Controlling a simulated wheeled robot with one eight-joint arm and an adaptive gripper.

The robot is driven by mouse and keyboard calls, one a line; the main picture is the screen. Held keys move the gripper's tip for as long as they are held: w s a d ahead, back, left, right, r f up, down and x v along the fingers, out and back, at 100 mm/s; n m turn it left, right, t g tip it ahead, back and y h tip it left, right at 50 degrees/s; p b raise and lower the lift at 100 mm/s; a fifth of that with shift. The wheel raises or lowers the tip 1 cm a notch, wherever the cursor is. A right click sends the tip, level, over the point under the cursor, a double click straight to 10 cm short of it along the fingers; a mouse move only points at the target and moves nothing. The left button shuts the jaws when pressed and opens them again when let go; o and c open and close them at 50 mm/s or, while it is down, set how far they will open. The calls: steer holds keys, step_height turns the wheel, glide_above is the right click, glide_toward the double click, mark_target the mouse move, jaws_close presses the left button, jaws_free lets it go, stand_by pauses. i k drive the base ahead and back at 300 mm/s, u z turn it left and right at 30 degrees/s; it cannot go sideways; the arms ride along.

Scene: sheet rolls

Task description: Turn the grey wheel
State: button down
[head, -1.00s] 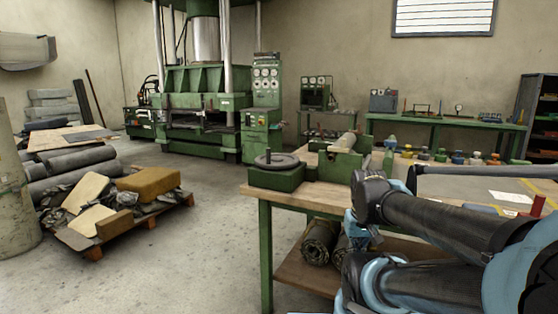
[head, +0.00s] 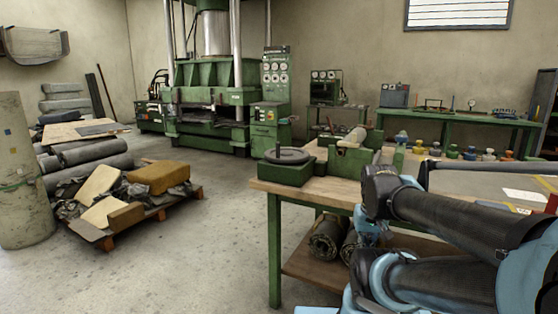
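The grey wheel (head: 287,155) lies flat on top of a green box-shaped housing (head: 287,174) at the near left corner of the wooden-topped workbench. A small knob or handle stands up from the wheel. My arm reaches in from the lower right, to the right of the wheel and apart from it. My gripper cannot be made out in the head view; only dark and light blue arm links show.
A pallet (head: 138,222) with slabs stands at left. The floor between is clear.

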mark_target(284, 155)
steer(key=z, duration=0.9)
steer(key=k, duration=0.9)
steer(key=u, duration=0.8)
steer(key=i, duration=1)
